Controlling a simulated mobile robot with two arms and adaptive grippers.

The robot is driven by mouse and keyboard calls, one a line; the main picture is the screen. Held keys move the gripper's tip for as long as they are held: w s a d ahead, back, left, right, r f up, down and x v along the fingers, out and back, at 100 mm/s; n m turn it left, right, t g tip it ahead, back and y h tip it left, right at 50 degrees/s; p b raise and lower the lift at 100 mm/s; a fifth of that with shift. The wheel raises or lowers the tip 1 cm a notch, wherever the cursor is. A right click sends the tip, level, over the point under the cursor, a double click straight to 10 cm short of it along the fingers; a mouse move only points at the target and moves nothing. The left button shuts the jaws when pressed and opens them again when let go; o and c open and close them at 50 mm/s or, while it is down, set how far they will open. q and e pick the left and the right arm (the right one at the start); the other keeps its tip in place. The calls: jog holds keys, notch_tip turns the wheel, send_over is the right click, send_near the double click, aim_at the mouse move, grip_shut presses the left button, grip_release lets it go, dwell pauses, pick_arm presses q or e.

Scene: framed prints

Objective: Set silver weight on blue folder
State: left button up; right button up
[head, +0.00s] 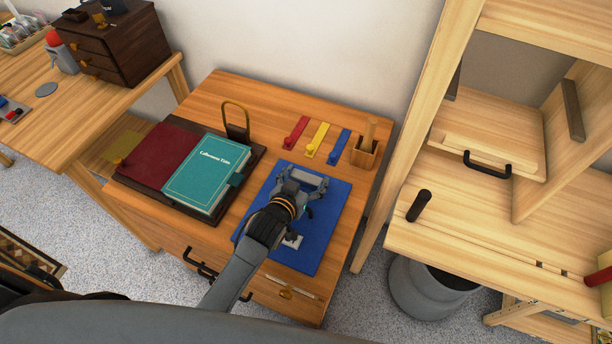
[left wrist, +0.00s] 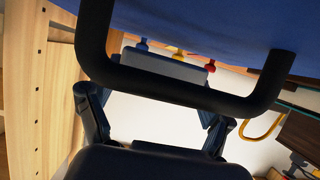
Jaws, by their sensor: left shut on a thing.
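The blue folder (head: 328,232) lies flat on the wooden desk, with a pale label partly hidden by my left arm. My left gripper (head: 304,182) is over the folder's far part and shut on a grey bar-like thing, which looks like the silver weight (head: 311,179). In the left wrist view the grey weight (left wrist: 165,66) spans between the fingers, close to the blue folder (left wrist: 210,22). I cannot tell whether it touches the folder. My right gripper is not in view.
Red (head: 296,132), yellow (head: 318,139) and blue (head: 339,146) tabbed strips lie behind the blue folder. A wooden holder (head: 364,156) stands at the back right, near a wooden shelf unit (head: 470,215).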

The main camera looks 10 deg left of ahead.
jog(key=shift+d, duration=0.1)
pick_arm(q)
jog(key=o, duration=1.3)
jog(key=shift+o, duration=1.3)
jog(key=shift+s+f, duration=0.1)
jog(key=shift+f, duration=0.05)
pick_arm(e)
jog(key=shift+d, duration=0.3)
pick_arm(q)
jog(key=shift+r, duration=0.25)
jog(key=shift+r+p, duration=0.45)
jog(key=shift+r, duration=0.2)
jog(key=v, duration=1.1)
jog(key=shift+f, duration=0.15)
jog(key=shift+s+a+r, duration=0.15)
jog(key=shift+s+r, duration=0.05)
jog(key=shift+s, duration=0.15)
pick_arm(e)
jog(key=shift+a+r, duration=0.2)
